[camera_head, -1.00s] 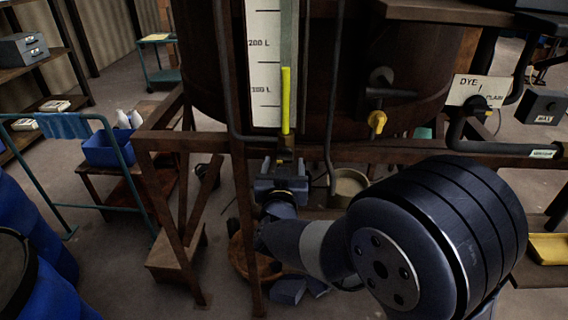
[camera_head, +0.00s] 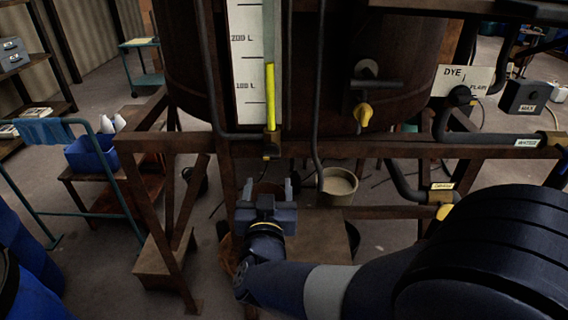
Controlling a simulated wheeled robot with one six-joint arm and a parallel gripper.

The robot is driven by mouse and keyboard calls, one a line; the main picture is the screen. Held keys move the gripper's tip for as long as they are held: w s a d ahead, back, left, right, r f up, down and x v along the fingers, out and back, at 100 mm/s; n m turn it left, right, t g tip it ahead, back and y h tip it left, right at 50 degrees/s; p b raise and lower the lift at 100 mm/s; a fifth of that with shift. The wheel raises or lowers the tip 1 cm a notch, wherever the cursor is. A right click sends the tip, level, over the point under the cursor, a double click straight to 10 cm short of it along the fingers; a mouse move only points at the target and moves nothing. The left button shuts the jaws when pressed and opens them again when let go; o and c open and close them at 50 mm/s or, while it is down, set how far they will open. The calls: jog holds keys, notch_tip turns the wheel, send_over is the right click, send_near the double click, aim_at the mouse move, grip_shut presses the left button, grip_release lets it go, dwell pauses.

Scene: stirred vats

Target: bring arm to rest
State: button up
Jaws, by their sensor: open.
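My gripper (camera_head: 267,188) is open and empty in the head view. Its two grey fingers point away from me, below the lower end of the sight gauge (camera_head: 270,95) and apart from it. My arm reaches in from the lower right. The gauge has a yellow column and a white scale board (camera_head: 247,60) marked 100 L and 200 L. It stands on the front of a large dark brown vat (camera_head: 400,62).
A rusty frame (camera_head: 190,146) carries the vat, with its beam just above my gripper. A bucket (camera_head: 338,187) stands behind on the right. Pipes with yellow-handled valves (camera_head: 363,114) run at the right. A blue bin (camera_head: 92,152) and a teal rail (camera_head: 110,165) are left.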

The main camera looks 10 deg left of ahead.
aim_at(270, 158)
jog(key=p+x, duration=0.3)
jog(key=x, duration=0.8)
jog(key=shift+r, duration=0.2)
jog(key=shift+s+n+p, duration=0.2)
jog(key=shift+n+p, duration=0.4)
jog(key=shift+p, duration=0.35)
jog(key=shift+f, duration=0.15)
jog(key=shift+f+b, duration=0.1)
jog(key=shift+b, duration=0.35)
